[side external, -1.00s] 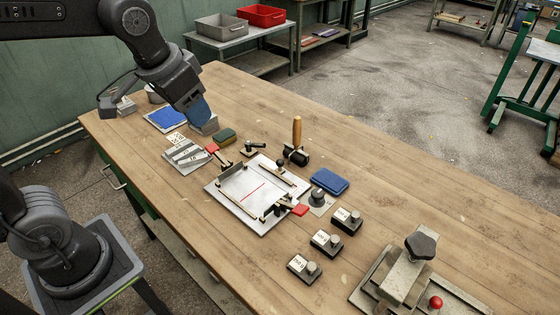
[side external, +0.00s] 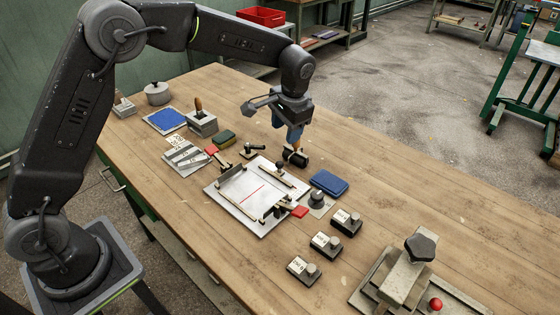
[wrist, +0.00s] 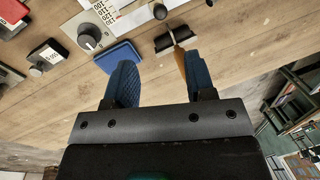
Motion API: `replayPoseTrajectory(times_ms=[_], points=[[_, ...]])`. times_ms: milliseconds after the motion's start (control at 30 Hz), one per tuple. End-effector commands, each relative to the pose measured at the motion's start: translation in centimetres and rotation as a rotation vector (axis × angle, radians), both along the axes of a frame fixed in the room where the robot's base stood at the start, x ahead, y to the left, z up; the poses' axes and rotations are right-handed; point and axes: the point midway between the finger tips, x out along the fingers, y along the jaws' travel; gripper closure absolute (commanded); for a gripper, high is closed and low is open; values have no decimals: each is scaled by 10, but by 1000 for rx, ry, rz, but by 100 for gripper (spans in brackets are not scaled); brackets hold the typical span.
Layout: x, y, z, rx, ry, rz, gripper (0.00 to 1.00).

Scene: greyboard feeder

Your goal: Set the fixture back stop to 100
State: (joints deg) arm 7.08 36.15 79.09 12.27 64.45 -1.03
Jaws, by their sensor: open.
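The fixture is a pale plate (side external: 243,188) with a red line, low rails and red-handled clamps on the bench. A rail (side external: 284,177) with a black knob runs along its far right side; I cannot tell if this is the back stop. In the wrist view, part of the plate shows at the top with an upside-down printed scale (wrist: 106,12) that includes 100. The stop's setting is not readable. My gripper (side external: 291,134) is above and behind the plate, at the wooden-handled roller (side external: 297,157). Its blue fingers (wrist: 158,72) are apart, with the handle near the right finger.
A blue pad (side external: 328,183) and a grey knob (side external: 318,196) sit right of the plate. Several labelled black blocks (side external: 326,243) stand in front.

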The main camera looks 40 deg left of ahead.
Motion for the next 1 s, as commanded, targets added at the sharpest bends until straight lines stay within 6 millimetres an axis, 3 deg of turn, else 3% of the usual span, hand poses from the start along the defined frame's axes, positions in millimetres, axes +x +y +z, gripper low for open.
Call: replayPoseTrajectory(times_ms=[400,600,1000], points=[[2,16,-80,0,5,2,50],[3,22,-110,0,3,3,50],[4,25,-125,-1,-1,1,50]])
